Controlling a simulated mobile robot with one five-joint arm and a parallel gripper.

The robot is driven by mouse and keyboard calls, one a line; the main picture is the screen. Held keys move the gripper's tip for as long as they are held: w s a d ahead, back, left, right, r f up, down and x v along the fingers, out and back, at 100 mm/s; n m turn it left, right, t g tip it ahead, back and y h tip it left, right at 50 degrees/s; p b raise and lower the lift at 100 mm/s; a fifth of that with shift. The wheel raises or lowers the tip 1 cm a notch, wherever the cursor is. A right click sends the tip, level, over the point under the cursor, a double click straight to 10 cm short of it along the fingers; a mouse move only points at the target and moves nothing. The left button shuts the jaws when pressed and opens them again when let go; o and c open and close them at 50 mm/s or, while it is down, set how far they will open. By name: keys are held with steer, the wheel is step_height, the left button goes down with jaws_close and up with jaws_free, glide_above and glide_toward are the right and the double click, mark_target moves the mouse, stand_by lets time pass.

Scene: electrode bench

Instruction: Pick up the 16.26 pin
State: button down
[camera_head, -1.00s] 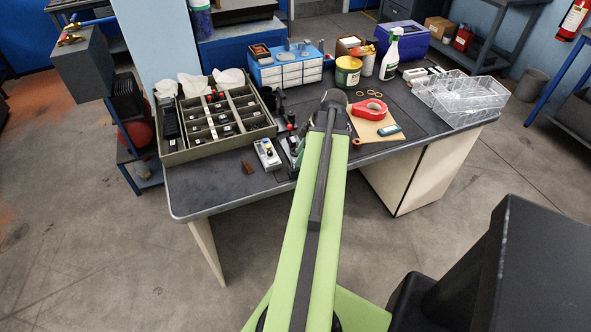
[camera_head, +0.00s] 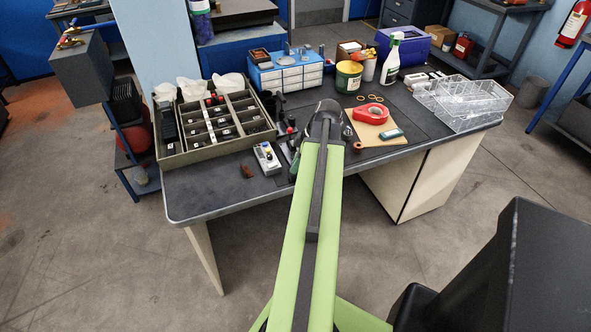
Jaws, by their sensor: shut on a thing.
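My gripper (camera_head: 325,112) is at the far end of my green arm, over the middle of the bench (camera_head: 225,195). Only its dark back shows; its fingers are hidden behind the wrist. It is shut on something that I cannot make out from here. The open tray (camera_head: 205,154) stands at the left of the bench, with several compartments holding small dark and red-topped pieces. No marking 16.26 can be read on any of them, so I cannot tell the pin apart.
A grey meter (camera_head: 267,158) lies left of my wrist. A red tape roll (camera_head: 370,113) lies on a tan board right of it. Behind stand a drawer box (camera_head: 285,76), a tub (camera_head: 349,76) and a spray bottle (camera_head: 391,60). A clear rack (camera_head: 462,104) is at the right.

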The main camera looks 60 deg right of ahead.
steer(key=shift+r+p, duration=0.5)
step_height(320, 180, up, 4)
steer(key=p, duration=0.4)
steer(key=s+d+r+p, duration=0.6)
steer(key=s+d, duration=0.1)
steer(key=s, duration=0.2)
steer(key=shift+s, duration=0.2)
